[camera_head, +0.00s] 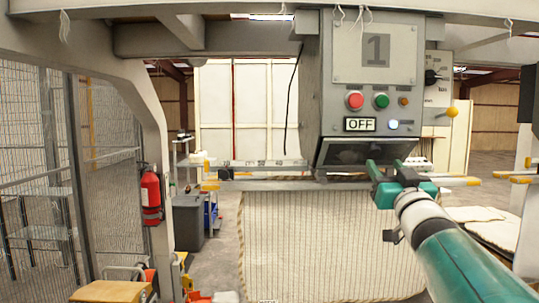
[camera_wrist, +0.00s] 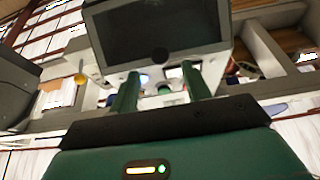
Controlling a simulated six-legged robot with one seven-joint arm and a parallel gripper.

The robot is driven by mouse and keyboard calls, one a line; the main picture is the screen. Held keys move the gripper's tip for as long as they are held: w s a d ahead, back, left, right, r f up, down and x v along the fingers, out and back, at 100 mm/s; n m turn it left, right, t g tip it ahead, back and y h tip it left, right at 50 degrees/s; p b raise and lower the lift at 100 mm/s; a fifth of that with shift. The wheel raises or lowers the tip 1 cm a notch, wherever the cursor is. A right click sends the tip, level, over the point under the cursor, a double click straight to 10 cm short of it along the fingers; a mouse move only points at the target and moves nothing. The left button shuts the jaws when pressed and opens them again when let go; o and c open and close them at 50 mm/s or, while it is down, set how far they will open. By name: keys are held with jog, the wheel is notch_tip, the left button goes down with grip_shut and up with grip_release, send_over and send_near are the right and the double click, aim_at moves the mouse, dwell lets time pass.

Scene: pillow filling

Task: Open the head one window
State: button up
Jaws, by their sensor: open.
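Head one (camera_head: 375,75) is a grey box marked with a large 1, with red and green buttons and an OFF sign on its front. Its window (camera_head: 350,153) is a dark pane in a grey frame at the bottom of the box. In the wrist view the window (camera_wrist: 150,28) fills the top middle, with a small round dark knob (camera_wrist: 160,54) at its lower edge.
A horizontal rail with yellow-ended bars (camera_head: 262,184) runs below the head. A quilted pillow cover (camera_head: 300,245) hangs below it. A yellow knob (camera_head: 452,112) sticks out right of the box. A fire extinguisher (camera_head: 151,195) hangs on the left post.

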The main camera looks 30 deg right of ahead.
aim_at(375, 153)
jog(key=x, duration=0.5)
jog(key=shift+w+d+r, duration=0.1)
jog(key=shift+w, duration=0.05)
jog(key=shift+c, duration=0.2)
grip_shut()
